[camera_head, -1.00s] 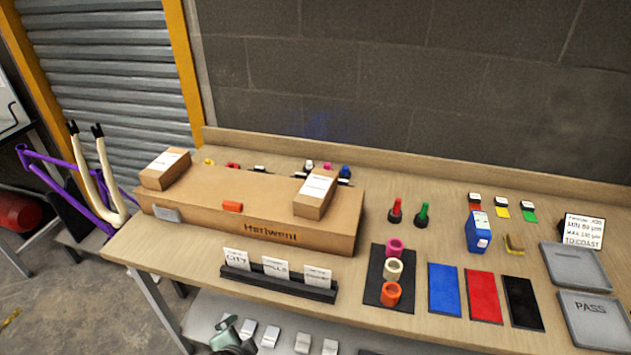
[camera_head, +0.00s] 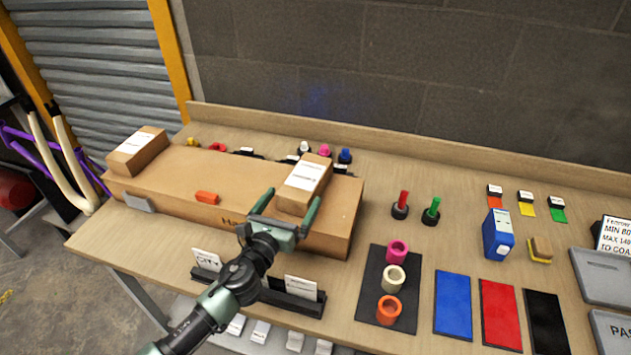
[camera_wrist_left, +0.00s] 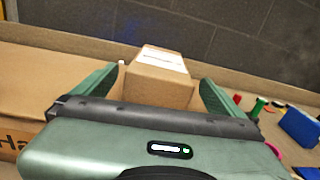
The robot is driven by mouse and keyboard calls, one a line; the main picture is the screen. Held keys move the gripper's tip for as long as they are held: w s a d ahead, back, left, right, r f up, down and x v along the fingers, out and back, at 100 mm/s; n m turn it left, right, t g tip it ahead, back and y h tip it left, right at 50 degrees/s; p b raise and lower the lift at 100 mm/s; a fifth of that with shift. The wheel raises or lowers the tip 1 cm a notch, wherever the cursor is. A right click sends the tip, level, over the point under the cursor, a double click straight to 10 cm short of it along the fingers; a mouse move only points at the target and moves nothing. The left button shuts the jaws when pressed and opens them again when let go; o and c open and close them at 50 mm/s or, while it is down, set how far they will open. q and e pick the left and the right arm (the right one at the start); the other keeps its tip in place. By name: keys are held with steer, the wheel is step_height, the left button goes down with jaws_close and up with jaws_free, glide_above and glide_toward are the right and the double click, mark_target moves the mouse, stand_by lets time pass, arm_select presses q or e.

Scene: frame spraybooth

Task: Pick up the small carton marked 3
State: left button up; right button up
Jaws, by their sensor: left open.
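A small brown carton (camera_head: 306,180) with a white label stands on the right end of a long brown carton (camera_head: 190,185). A second small carton (camera_head: 137,152) stands on its left end. I cannot read a 3 on either label. My left gripper (camera_head: 295,196) is open at the front of the right small carton, one green finger towards each side. In the left wrist view that small carton (camera_wrist_left: 158,82) shows between the open fingers (camera_wrist_left: 160,84), with its label on top. Whether the fingers touch it I cannot tell. My right gripper is not in view.
An orange block (camera_head: 206,197) lies on the long carton. A black card holder (camera_head: 290,300) stands in front, partly behind my arm. A wall closes the back.

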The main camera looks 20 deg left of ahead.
mark_target(304, 179)
arm_select(q)
steer(key=shift+w+d+f+m+h, duration=0.15)
steer(key=shift+w+f+m+h, duration=0.15)
steer(key=shift+w+m, duration=0.25)
steer(key=shift+w+r, duration=0.3)
steer(key=shift+w+d+r+p, duration=0.1)
steer(key=shift+w+r+p, duration=0.1)
steer(key=shift+w, duration=0.25)
steer(key=shift+w+d+r+p, duration=0.1)
steer(key=shift+w+p, duration=0.05)
steer(key=shift+w, duration=0.3)
steer(key=w, duration=0.3)
steer(key=shift+f, duration=0.2)
steer(key=shift+w+d, duration=0.1)
steer(key=shift+w, duration=0.5)
steer(key=c, duration=1.8)
steer(key=shift+r, duration=0.1)
steer(key=shift+c, duration=0.8)
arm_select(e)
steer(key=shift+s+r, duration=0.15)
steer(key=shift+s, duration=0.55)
